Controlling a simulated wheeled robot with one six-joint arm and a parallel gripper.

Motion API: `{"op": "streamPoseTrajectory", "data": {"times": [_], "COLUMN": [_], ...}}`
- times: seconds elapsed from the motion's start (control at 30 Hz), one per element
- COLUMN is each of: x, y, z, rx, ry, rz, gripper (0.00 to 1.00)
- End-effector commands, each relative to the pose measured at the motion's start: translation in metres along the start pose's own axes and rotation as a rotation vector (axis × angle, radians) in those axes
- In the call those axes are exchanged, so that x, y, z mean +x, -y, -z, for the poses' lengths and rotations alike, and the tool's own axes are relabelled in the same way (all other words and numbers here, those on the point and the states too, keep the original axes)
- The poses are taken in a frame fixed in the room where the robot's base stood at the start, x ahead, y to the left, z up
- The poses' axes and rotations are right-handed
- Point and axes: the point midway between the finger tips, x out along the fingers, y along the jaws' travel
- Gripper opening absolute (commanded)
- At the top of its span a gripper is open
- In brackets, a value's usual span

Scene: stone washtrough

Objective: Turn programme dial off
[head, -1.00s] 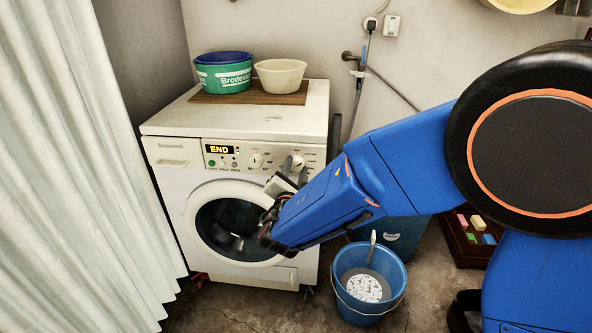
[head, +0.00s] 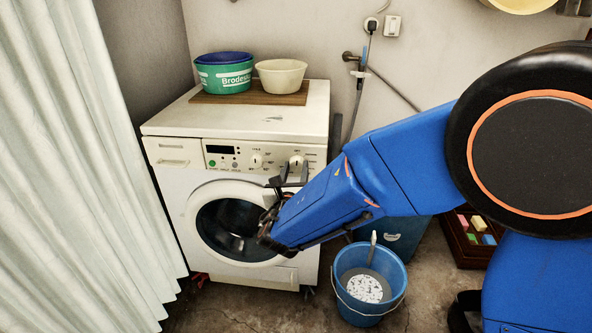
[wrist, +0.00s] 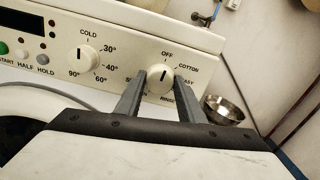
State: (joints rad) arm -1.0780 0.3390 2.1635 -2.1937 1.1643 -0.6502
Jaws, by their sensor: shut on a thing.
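The programme dial (wrist: 160,76) is a round white knob on the washing machine's panel, ringed by OFF, COTTON, EASY, RINSE and SPIN labels. Its dark mark points up towards OFF. In the head view the dial (head: 297,161) is at the panel's right. My gripper (wrist: 160,84) has one grey finger on each side of the dial, shut on it. In the head view my gripper (head: 288,176) reaches the panel from below right. The display (head: 220,149) is dark. The washing machine (head: 165,185) is white, with its round door shut.
A temperature dial (wrist: 83,58) sits left of the programme dial. A green tub (head: 224,77) and a cream bowl (head: 280,78) stand on top of the machine. A blue bucket (head: 367,310) stands on the floor at right. A white curtain (head: 85,180) hangs at left.

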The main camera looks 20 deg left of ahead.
Motion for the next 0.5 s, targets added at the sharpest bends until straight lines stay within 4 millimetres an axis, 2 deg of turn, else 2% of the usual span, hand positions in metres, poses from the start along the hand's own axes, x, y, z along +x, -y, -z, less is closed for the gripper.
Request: {"op": "streamPoseTrajectory", "data": {"times": [0.5], "x": [-0.0004], "y": [0.0001], "z": [0.0011], "rx": [-0.098], "ry": [-0.002], "rz": [0.0], "gripper": [0.13]}}
